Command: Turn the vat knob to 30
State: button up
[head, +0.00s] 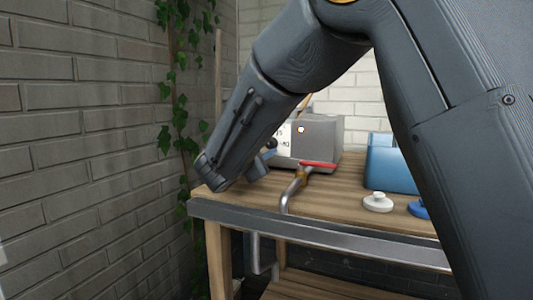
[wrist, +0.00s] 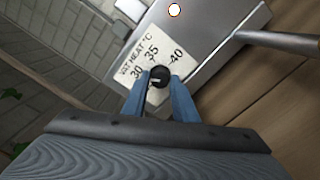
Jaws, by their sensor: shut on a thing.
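The grey vat box (head: 323,131) stands on the wooden bench against the back wall. Its white dial label (wrist: 140,62) reads VAT HEAT °C with 30, 35 and 40 around a small black knob (wrist: 158,75). In the wrist view the blue fingers of my gripper (wrist: 162,85) are closed on the knob, one on each side. In the head view my gripper (head: 267,155) is at the vat's front, mostly hidden by my arm, and the dark knob (head: 271,143) shows beside it. I cannot tell clearly which number the knob's pointer faces.
A small round lamp (head: 301,129) glows on the vat. A red-handled lever (head: 318,164) and a metal pipe (head: 290,190) are close to my gripper. A blue bin (head: 391,165), a white knobbed piece (head: 377,202) and a blue piece (head: 418,210) are on the right.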

dwell(0.4)
jog(key=o, duration=1.1)
jog(key=shift+s+a, duration=0.1)
jog(key=p+v, duration=0.1)
jog(key=v, duration=0.6)
jog(key=shift+s+a, duration=0.1)
jog(key=shift+s, duration=0.2)
